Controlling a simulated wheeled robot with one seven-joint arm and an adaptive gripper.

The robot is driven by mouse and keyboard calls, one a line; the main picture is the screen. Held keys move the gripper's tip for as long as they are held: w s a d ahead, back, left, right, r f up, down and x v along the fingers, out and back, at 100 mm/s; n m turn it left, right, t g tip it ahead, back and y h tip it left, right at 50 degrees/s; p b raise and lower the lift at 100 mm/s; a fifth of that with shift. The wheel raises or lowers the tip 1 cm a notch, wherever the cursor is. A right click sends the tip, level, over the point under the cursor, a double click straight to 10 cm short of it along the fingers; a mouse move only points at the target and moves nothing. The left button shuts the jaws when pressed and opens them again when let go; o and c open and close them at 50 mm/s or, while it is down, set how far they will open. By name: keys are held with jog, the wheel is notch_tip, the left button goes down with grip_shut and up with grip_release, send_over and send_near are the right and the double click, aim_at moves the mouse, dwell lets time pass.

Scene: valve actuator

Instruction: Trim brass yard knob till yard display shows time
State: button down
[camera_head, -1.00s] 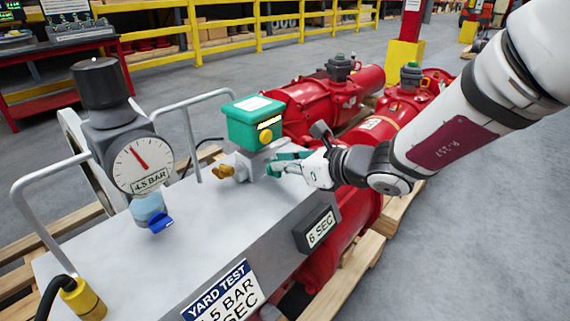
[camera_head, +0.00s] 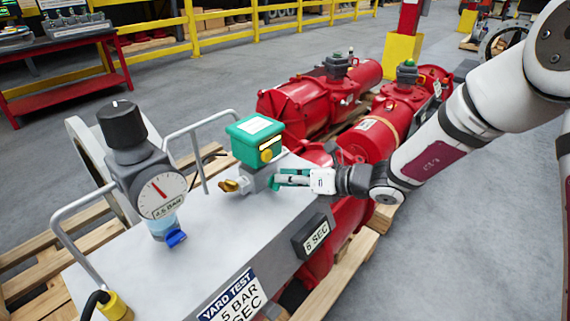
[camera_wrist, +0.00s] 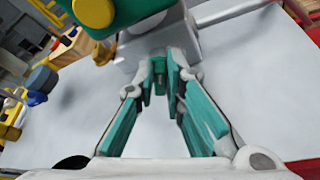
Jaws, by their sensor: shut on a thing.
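A brass knob (camera_head: 230,185) sticks out from the left of a grey block (camera_head: 258,178) under a green box (camera_head: 255,138) with a yellow round button. The brass piece also shows in the wrist view (camera_wrist: 103,52). My gripper (camera_head: 274,180) is at the block's right side, opposite the brass piece. Its teal fingers (camera_wrist: 160,72) are shut on a small part there, which they mostly hide. A dark display (camera_head: 316,238) on the bench's front edge reads "6 SEC". The sign (camera_head: 232,296) reads "YARD TEST", with "5 BAR" and "SEC" partly cut off.
A pressure gauge (camera_head: 161,196) reading about 4.5 BAR stands on the left under a black knob (camera_head: 122,125), with a blue valve handle (camera_head: 176,238) below. Metal rail handles (camera_head: 75,215) rise from the bench. Red actuators (camera_head: 305,108) lie behind on pallets.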

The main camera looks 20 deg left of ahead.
jog(key=m+g+p, duration=0.1)
jog(key=m+p, duration=0.1)
jog(key=p, duration=0.1)
jog(key=shift+w+d+y, duration=0.1)
jog(key=shift+w+y, duration=0.1)
jog(key=shift+y, duration=0.2)
jog(key=shift+w+f+m+g+y+p, duration=0.1)
jog(key=shift+f+m+g+y+p, duration=0.15)
jog(key=shift+m+p, duration=0.3)
jog(key=shift+w+f+m+g+y+p, duration=0.15)
jog(key=shift+m+g+p, duration=0.1)
jog(key=shift+m+p, duration=0.25)
jog(key=shift+w+d+f+m+g+y, duration=0.1)
jog(key=shift+f+m+g+y, duration=0.1)
jog(key=shift+m, duration=0.3)
jog(key=shift+f+m+g+y, duration=0.1)
jog(key=shift+m+g+y, duration=0.1)
jog(key=shift+m, duration=0.25)
jog(key=shift+w+f+m+y, duration=0.1)
jog(key=shift+f+m+y, duration=0.15)
jog(key=shift+m+y, duration=0.65)
jog(key=shift+m+h, duration=0.3)
jog(key=shift+m, duration=0.2)
jog(key=c, duration=1.7)
grip_release()
jog(key=shift+o, duration=0.2)
